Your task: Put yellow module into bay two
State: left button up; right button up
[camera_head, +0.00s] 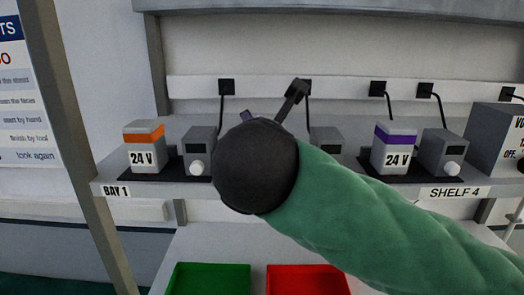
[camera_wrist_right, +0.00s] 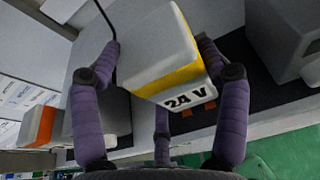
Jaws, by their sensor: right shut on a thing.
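The yellow module (camera_wrist_right: 165,50) is a light grey block with a yellow band and a "24 V" label. In the right wrist view it sits between the purple fingers of my right gripper (camera_wrist_right: 160,52), which is shut on it. It looks tilted in that view, close to a dark mat (camera_wrist_right: 262,85); I cannot tell whether it touches the mat. In the head view my right gripper (camera_head: 270,120) is in front of the shelf's middle, and its dark wrist hides the module and the bay behind. My left gripper is not in view.
On the shelf (camera_head: 335,188), an orange-banded module (camera_head: 144,147) stands at left and a purple-banded one (camera_head: 394,148) at right. Grey devices (camera_head: 199,149) with cables stand beside them. A green tray (camera_head: 208,280) and a red tray (camera_head: 307,281) lie below.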

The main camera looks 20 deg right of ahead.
jog(key=shift+s+f, duration=0.1)
jog(key=shift+f, duration=0.1)
jog(key=o, duration=1.3)
jog(key=shift+o, duration=0.2)
jog(key=shift+r, duration=0.25)
jog(key=b+v, duration=0.1)
jog(key=v, duration=1.1)
jog(key=shift+b, duration=0.35)
